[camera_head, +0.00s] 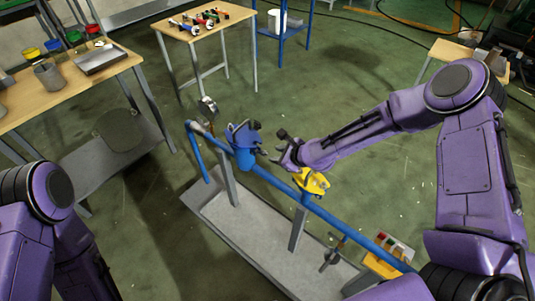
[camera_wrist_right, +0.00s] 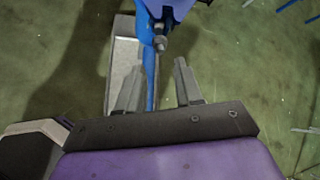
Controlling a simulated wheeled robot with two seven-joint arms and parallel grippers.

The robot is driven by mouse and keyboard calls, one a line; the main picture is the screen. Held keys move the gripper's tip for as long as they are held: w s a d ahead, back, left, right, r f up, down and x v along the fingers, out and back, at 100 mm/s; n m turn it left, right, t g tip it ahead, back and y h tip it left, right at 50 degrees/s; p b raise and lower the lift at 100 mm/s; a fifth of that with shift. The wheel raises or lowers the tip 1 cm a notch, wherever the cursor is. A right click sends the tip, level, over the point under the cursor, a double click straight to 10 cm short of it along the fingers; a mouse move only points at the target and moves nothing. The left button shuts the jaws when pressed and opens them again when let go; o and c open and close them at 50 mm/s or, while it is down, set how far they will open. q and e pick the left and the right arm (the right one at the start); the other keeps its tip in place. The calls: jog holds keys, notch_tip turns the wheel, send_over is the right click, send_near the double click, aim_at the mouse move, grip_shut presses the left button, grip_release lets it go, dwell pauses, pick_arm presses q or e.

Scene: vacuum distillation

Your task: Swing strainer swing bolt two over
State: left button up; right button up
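The blue strainer (camera_head: 244,142) sits on the blue pipe (camera_head: 275,182) in the middle of the head view. In the right wrist view, its blue body (camera_wrist_right: 170,8) is at the top edge, with a grey bolt and nut (camera_wrist_right: 160,42) hanging towards my fingers. I cannot tell which swing bolt this is. My right gripper (camera_head: 281,152) is just right of the strainer, apart from it. In the wrist view its two fingers (camera_wrist_right: 158,85) are spread with nothing between them, the bolt lying beyond the tips. My left gripper is out of view.
A yellow valve part (camera_head: 312,182) sits on the pipe below my right forearm. A grey tray (camera_head: 215,207) lies under the pipe. A table with small tools (camera_head: 205,40) stands behind, and a bench with coloured pots (camera_head: 100,62) is at left.

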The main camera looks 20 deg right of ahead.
aim_at(267, 153)
jog(key=x, duration=0.7)
jog(key=shift+w+a+f, duration=0.1)
jog(key=shift+w+f, duration=0.05)
jog(key=shift+w, duration=0.05)
grip_shut()
jog(key=g+p, duration=0.1)
jog(key=p, duration=0.1)
jog(key=r+h+p, duration=0.1)
jog(key=p, duration=0.1)
jog(key=shift+w+a+r+g, duration=0.2)
jog(key=shift+w+r+g, duration=0.05)
jog(key=shift+r+g, duration=0.15)
jog(key=shift+w+g+h+p, duration=0.2)
jog(key=shift+g+h+p, duration=0.2)
jog(key=shift+g+p, duration=0.25)
jog(key=shift+w+a+r+g, duration=0.1)
jog(key=shift+w+a+g, duration=0.05)
jog(key=shift+g, duration=0.1)
